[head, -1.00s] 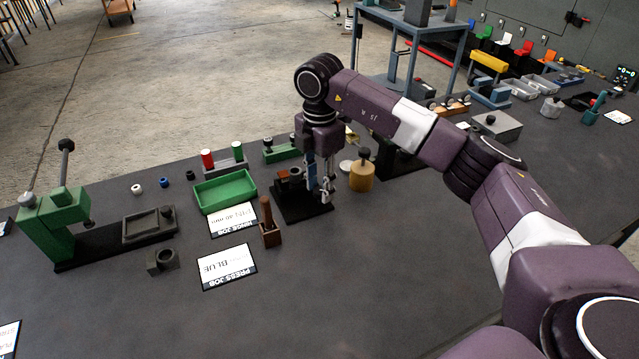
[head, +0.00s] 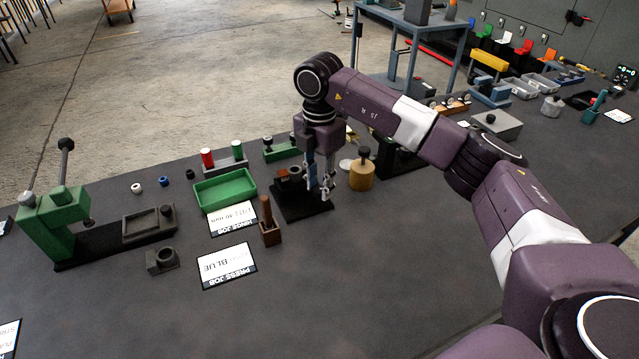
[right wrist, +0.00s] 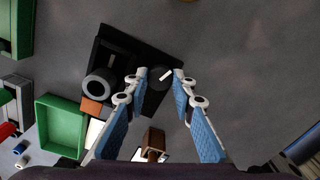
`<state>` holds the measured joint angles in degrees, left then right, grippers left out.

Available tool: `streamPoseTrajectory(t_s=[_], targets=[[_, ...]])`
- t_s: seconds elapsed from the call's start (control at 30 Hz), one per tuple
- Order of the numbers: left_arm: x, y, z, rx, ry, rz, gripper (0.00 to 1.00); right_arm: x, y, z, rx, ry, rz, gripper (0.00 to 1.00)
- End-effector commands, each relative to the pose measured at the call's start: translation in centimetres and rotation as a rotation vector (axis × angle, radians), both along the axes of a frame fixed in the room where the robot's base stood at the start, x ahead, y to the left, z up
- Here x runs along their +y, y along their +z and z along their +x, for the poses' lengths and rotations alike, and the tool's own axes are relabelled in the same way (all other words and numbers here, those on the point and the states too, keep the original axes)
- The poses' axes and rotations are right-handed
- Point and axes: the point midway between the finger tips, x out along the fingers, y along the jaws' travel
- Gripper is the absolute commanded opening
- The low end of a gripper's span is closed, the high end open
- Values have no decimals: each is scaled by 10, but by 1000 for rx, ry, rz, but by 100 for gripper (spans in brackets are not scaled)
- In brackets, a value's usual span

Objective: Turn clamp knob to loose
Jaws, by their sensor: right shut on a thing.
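My right gripper (head: 322,192) points down over the black clamp fixture (head: 290,213) on the bench. In the right wrist view its blue-padded fingertips (right wrist: 160,78) close on either side of a dark round clamp knob (right wrist: 157,88) with a short white mark (right wrist: 166,75) on top. In the head view the fingers hide the knob. The black fixture base (right wrist: 122,40) also carries a dark ring-like part (right wrist: 102,84) beside an orange-brown block (right wrist: 91,106). My left gripper is not in view.
A green tray (head: 224,203), a wooden block with an upright handle (head: 269,234) and a brass cylinder (head: 362,178) stand near the fixture. A green press (head: 52,225) stands at the left.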

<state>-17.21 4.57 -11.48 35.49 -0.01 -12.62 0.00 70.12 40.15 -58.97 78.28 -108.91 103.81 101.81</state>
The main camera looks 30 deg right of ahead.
Motion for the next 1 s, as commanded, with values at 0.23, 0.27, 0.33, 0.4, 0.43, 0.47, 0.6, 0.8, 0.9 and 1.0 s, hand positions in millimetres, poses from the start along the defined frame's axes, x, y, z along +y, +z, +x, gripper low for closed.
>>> streamPoseTrajectory(t_s=[0.23,0.27,0.33,0.4,0.43,0.47,0.6,0.8,0.9,1.0], targets=[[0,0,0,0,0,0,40,0,1,0,-1,212,0,0],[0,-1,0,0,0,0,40,0,1,0,-1,242,0,0],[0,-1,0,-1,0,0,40,0,1,0,-2,308,1,0],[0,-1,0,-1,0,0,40,0,1,0,-3,374,1,0],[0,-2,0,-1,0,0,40,0,1,0,-3,403,1,0],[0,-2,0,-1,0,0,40,0,1,0,-3,432,2,0],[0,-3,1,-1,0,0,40,-1,1,0,-3,564,1,0],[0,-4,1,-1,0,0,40,-1,1,0,-3,754,1,0],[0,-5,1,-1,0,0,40,-1,1,0,-3,849,1,0],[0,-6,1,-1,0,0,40,-1,1,0,-3,944,0,0]])
